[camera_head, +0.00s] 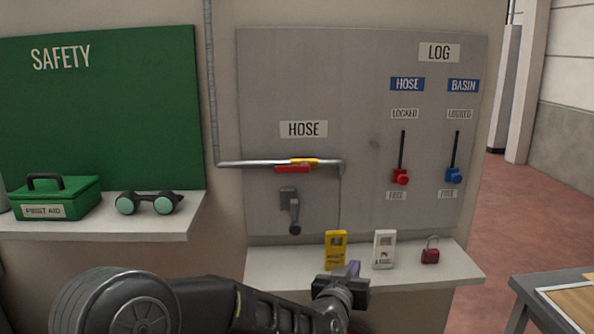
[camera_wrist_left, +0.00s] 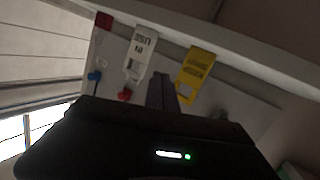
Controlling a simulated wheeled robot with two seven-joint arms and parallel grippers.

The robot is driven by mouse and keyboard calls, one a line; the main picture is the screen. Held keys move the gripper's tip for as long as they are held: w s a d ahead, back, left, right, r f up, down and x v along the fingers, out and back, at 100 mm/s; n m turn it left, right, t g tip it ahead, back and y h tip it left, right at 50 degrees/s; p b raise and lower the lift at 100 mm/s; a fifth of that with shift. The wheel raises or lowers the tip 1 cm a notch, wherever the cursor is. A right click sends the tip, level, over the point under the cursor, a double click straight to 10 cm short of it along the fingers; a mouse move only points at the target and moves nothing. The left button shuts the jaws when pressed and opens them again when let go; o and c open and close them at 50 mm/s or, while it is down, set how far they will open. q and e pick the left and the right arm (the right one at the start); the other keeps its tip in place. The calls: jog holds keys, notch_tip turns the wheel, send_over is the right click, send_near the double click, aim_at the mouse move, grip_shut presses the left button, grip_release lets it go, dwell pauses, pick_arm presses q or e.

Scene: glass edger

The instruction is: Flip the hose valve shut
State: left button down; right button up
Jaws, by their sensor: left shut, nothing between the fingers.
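The hose valve is a yellow body (camera_head: 305,160) with a red lever (camera_head: 292,169) on the thin metal pipe (camera_head: 250,164) under the HOSE label. The red lever lies level, along the pipe. My left gripper (camera_head: 353,269) is low at the front of the small shelf, below and to the right of the valve, apart from it. Its fingers, seen in the left wrist view (camera_wrist_left: 162,92), are together with nothing between them. The valve cannot be made out in the left wrist view. My right gripper is not in view.
A yellow tag (camera_head: 336,249), a white tag (camera_head: 384,250) and a red padlock (camera_head: 430,250) stand on the shelf (camera_head: 460,268). A grey handle (camera_head: 292,212) hangs below the valve. Red (camera_head: 401,177) and blue (camera_head: 454,176) slider knobs are at right.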

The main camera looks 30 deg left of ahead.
pick_arm(q)
jog(key=s+a+r+n+y, duration=0.1)
jog(key=s+a+r+y, duration=0.1)
jog(key=r, duration=0.5)
jog(key=s+a+r+n+t+y, duration=0.1)
jog(key=s+a+r+y, duration=0.1)
jog(key=a+r+y, duration=0.2)
jog(key=s+a+r+n+y, duration=0.1)
jog(key=s+a+r+y, duration=0.1)
jog(key=a+r+y, duration=0.2)
jog(key=a+r, duration=0.3)
jog(key=r, duration=0.3)
jog(key=shift+s+r, duration=0.2)
jog(key=shift+s, duration=0.1)
jog(key=shift+a, duration=0.1)
notch_tip(320, 180, up, 3)
jog(key=p, duration=0.3)
send_over(292, 169)
jog(key=s, duration=0.2)
notch_tip(292, 169, down, 4)
jog(key=shift+s+r+p, duration=0.1)
jog(key=shift+s+p, duration=0.05)
jog(key=shift+p, duration=0.15)
jog(key=shift+n, duration=0.3)
